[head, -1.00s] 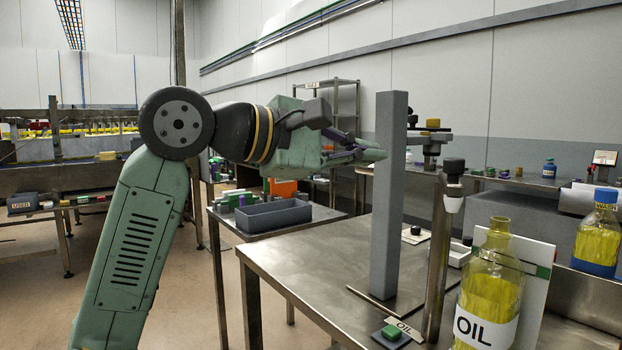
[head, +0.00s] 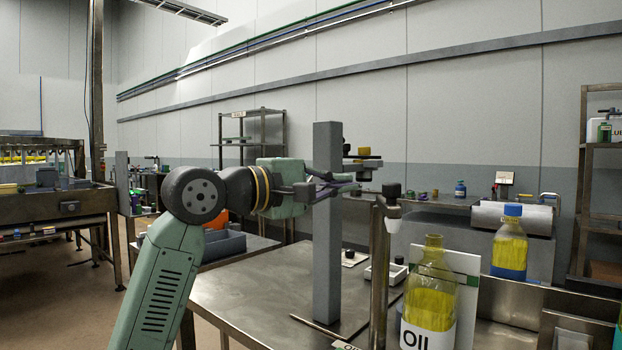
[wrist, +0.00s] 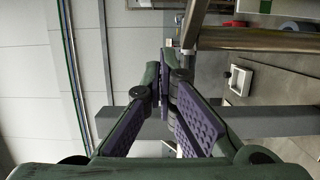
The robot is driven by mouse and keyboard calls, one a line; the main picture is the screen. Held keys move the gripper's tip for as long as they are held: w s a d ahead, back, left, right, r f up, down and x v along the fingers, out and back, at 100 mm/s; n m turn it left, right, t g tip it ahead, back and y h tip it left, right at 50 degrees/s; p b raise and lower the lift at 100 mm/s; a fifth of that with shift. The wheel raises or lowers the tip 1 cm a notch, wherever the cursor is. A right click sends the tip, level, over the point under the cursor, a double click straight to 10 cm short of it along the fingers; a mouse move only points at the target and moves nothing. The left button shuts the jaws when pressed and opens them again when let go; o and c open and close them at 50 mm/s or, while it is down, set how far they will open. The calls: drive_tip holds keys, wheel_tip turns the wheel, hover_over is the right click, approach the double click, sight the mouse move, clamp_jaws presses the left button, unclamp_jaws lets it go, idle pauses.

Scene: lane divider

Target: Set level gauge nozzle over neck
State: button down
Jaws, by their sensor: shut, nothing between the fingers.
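The OIL bottle (head: 427,310) stands open at the right front, with yellow oil inside and a bare neck (head: 433,242). Left of it a steel post (head: 379,275) carries a nozzle with a black top and white tip (head: 393,210). The nozzle is left of the neck and higher, not over it. My gripper (head: 356,184) is shut and empty, its fingers crossing in front of the grey column (head: 327,250) in the head view, left of the nozzle. In the wrist view its purple-padded fingers (wrist: 167,62) meet. I cannot tell whether they touch the column.
The grey column and steel post rise from the steel table (head: 250,290). A white tray (head: 385,272) lies behind the post. A capped yellow bottle (head: 510,245) stands at the right. A white panel (head: 465,270) stands behind the OIL bottle. The table's left front is clear.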

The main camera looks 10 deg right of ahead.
sight(388, 187)
drive_tip(key=shift+s+d, duration=0.6)
drive_tip(key=shift+s, duration=0.2)
drive_tip(key=shift+s+d, duration=0.6)
drive_tip(key=shift+s, duration=0.15)
drive_tip(key=shift+s+f+t, duration=0.1)
drive_tip(key=shift+t, duration=0.2)
drive_tip(key=shift+s+d+n+t+y, duration=0.15)
drive_tip(key=shift+d+n+t+y, duration=0.05)
drive_tip(key=shift+n+t+y, duration=0.25)
drive_tip(key=shift+s+d+n+t+b, duration=0.2)
drive_tip(key=shift+n+t+b, duration=0.15)
drive_tip(key=shift+b, duration=0.25)
drive_tip(key=shift+s+d+n+t+y+b, duration=0.35)
drive_tip(key=shift+s+d+t+y+b, duration=0.15)
drive_tip(key=shift+d+b, duration=0.3)
drive_tip(key=shift+s+d+n+t+y+b, duration=0.35)
drive_tip(key=shift+s+d+t+b, duration=0.25)
drive_tip(key=shift+d, duration=0.3)
drive_tip(key=shift+s+d+b, duration=0.1)
drive_tip(key=shift+d+b, duration=0.4)
drive_tip(key=shift+d, duration=0.45)
